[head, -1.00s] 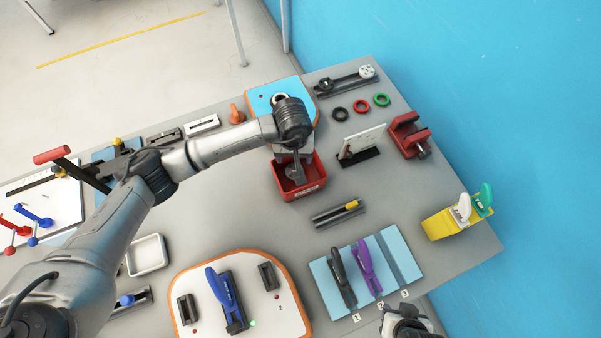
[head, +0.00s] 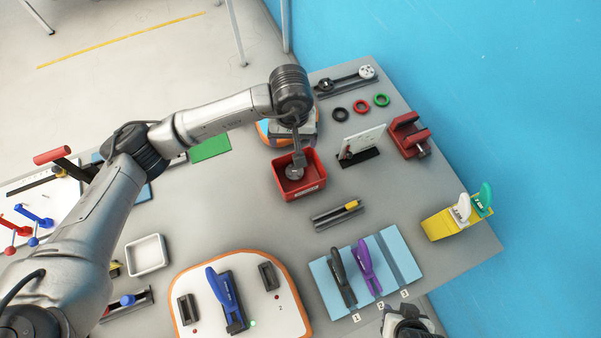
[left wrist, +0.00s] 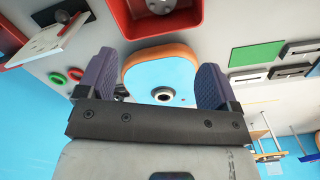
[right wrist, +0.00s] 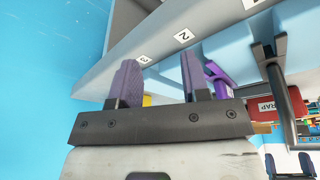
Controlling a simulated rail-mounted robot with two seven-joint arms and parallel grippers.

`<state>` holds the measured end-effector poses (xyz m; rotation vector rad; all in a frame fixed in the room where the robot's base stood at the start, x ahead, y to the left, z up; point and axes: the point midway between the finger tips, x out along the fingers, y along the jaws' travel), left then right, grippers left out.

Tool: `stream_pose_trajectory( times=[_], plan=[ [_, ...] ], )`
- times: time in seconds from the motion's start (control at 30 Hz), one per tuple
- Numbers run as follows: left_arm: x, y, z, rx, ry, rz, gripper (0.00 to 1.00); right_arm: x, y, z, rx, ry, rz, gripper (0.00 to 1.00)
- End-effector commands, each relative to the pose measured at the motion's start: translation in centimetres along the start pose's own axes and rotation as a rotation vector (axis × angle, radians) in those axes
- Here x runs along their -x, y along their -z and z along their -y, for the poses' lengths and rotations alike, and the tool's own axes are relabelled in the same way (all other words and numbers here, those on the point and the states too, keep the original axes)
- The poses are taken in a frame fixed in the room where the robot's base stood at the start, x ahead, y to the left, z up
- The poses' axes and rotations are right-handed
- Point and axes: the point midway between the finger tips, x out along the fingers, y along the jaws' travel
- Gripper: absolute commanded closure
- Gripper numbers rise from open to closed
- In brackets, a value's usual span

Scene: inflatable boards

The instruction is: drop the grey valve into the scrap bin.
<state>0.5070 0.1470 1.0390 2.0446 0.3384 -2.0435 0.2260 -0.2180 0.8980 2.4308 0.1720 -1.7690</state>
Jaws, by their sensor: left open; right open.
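The scrap bin (head: 313,190) is an open red box near the middle of the bench, with a white label on its front. A round grey piece, which looks like the grey valve (head: 293,173), lies on the bin floor. It also shows at the top edge of the left wrist view (left wrist: 160,6). My left gripper (head: 298,160) is at the rear part of the bin in the head view. In the left wrist view its fingers (left wrist: 157,65) are spread with nothing between them. My right gripper (right wrist: 160,75) is open and empty near the bench's front edge.
A blue board with an orange rim (left wrist: 155,65) and a ringed hole is behind the bin. A white panel (head: 364,142) and red vise (head: 407,136) stand right of it. A yellow-handled tool (head: 350,205) lies in front. Black and purple clamps (head: 363,268) are nearer.

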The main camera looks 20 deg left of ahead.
Motion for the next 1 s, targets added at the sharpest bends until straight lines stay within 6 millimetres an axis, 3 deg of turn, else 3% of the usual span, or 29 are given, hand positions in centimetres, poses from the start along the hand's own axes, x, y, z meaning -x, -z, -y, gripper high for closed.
stream_pose_trajectory(
  times=[0.1,0.33,1.0],
  plan=[
    [2.0,0.1,0.0,-0.001,0.0,-0.002,0.14,0.0,0.0,0.1,-0.003,0.002,-0.001,0.57],
    [4.1,0.0,0.0,-0.001,0.0,-0.001,0.14,0.0,0.1,0.2,-0.008,0.006,-0.001,0.57],
    [4.7,0.0,0.0,0.0,0.0,0.001,0.14,0.0,0.0,0.1,-0.003,0.002,-0.001,0.57]
  ],
)
